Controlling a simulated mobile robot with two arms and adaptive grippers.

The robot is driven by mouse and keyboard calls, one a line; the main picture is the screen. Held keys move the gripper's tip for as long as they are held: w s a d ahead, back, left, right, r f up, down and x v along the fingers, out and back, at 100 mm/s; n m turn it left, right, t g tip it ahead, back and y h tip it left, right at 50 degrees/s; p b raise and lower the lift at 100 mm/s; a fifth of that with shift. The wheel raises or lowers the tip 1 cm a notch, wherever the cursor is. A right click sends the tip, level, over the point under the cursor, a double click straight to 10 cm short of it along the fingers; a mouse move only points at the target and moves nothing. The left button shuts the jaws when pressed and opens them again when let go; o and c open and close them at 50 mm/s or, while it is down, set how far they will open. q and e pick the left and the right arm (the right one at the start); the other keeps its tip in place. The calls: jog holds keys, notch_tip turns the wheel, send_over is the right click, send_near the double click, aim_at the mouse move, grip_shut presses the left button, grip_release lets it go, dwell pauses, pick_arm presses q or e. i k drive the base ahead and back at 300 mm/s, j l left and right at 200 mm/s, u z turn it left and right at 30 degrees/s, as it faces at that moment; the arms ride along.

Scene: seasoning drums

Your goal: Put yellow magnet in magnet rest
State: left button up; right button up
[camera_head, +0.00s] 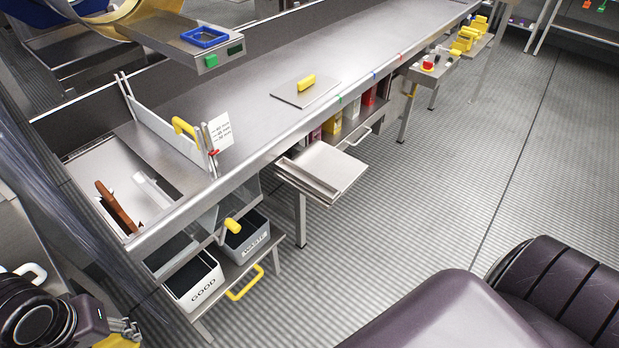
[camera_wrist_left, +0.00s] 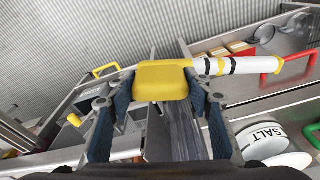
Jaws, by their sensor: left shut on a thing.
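The yellow magnet (camera_wrist_left: 161,82), seen as a yellow block, is between the blue-padded fingers of my left gripper (camera_wrist_left: 160,98) in the left wrist view. The gripper is shut on it. In the head view my left gripper (camera_head: 128,330) is at the bottom left corner, with part of the yellow magnet (camera_head: 116,342) showing at the picture's edge. It is left of and apart from the bench. I cannot tell which thing is the magnet rest. My right gripper is not in view.
The long steel bench (camera_head: 260,60) carries a plate with a yellow handle (camera_head: 306,82). Below its near end are the GOOD bin (camera_head: 196,284) and WASTE bin (camera_head: 248,238). An open drawer (camera_head: 322,170) juts out. A SALT container (camera_wrist_left: 268,135) shows in the wrist view.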

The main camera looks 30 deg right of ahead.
aim_at(307, 180)
jog(key=i+l, duration=0.1)
jog(key=l, duration=0.9)
jog(key=i+l, duration=0.1)
jog(key=l, duration=0.9)
